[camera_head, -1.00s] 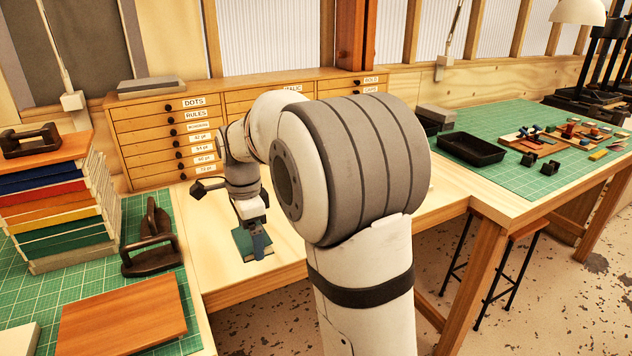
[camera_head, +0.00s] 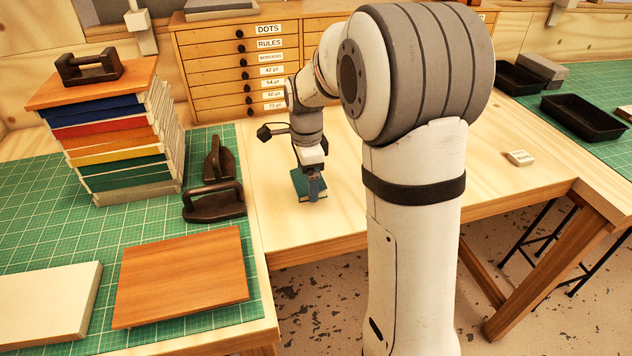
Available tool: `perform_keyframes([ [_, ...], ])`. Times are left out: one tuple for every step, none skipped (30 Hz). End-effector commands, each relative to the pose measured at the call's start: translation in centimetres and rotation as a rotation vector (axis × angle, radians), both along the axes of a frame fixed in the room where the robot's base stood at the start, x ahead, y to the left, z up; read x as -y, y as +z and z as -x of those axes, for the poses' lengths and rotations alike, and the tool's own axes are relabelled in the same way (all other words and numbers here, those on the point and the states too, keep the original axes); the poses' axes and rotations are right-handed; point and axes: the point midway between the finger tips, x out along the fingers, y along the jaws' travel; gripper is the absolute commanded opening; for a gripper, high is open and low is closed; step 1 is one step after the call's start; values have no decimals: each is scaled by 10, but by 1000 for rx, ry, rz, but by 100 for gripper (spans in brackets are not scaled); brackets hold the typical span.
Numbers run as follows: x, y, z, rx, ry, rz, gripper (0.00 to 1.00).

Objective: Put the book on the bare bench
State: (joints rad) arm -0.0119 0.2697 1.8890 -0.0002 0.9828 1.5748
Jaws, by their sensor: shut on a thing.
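The small green book (camera_head: 301,187) is at the left part of the bare wooden bench (camera_head: 268,205), some way in from its front edge. My gripper (camera_head: 314,188) points down and is shut on the book. The near finger lies across the book and hides part of it. The book looks level and is on the bench or just above it; I cannot tell whether it touches.
On the green mat (camera_head: 205,340) at left are a stack of books (camera_head: 115,150) under a board and weight, dark irons (camera_head: 215,203), a wooden board (camera_head: 182,277) and a pale block (camera_head: 45,300). Drawers (camera_head: 225,75) stand behind.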

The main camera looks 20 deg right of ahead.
Motion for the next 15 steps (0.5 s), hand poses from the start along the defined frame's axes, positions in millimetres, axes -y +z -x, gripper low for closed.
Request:
perform_keyframes([
  [1, -5, 0, -2, -1, 0, 65],
  [1, -8, 0, -2, -2, 0, 65],
  [1, -14, 1, -5, -2, 0, 65],
  [1, -18, 1, -5, -2, 0, 65],
  [1, -23, 1, -4, -2, 0, 65],
  [1, -28, 1, -4, -3, 0, 65],
  [1, -32, 1, -3, -3, 0, 65],
  [1, -35, 1, -3, -3, 0, 65],
  [1, -36, 1, -2, -3, 0, 65],
  [2, -36, 1, -1, -3, 0, 65],
  [2, -36, 0, -1, -3, 0, 65],
  [2, -36, 0, 0, -3, 0, 65],
  [2, -36, 0, 0, -3, 0, 65],
  [2, -36, 0, 0, -3, 0, 65],
  [2, -36, 0, 0, -3, 0, 65],
])
